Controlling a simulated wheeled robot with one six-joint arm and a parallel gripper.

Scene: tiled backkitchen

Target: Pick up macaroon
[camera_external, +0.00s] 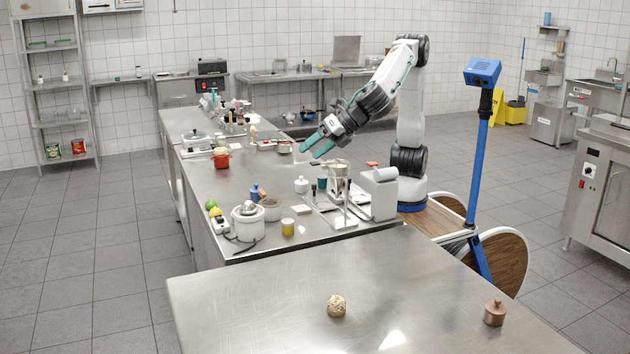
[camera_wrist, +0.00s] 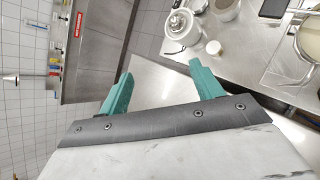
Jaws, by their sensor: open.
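A round, rough, pale beige piece, which looks like the macaroon (camera_external: 337,306), sits on the bare steel table (camera_external: 240,300) at the front of the external view. My gripper (camera_external: 311,151) is far behind it, above the long counter, with teal fingers pointing left and down. In the wrist view my gripper (camera_wrist: 161,69) has its two fingers spread with nothing between them. I cannot make out the macaroon in the wrist view.
A small copper lidded pot (camera_external: 494,313) stands right of the macaroon. The front table around the macaroon is clear.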

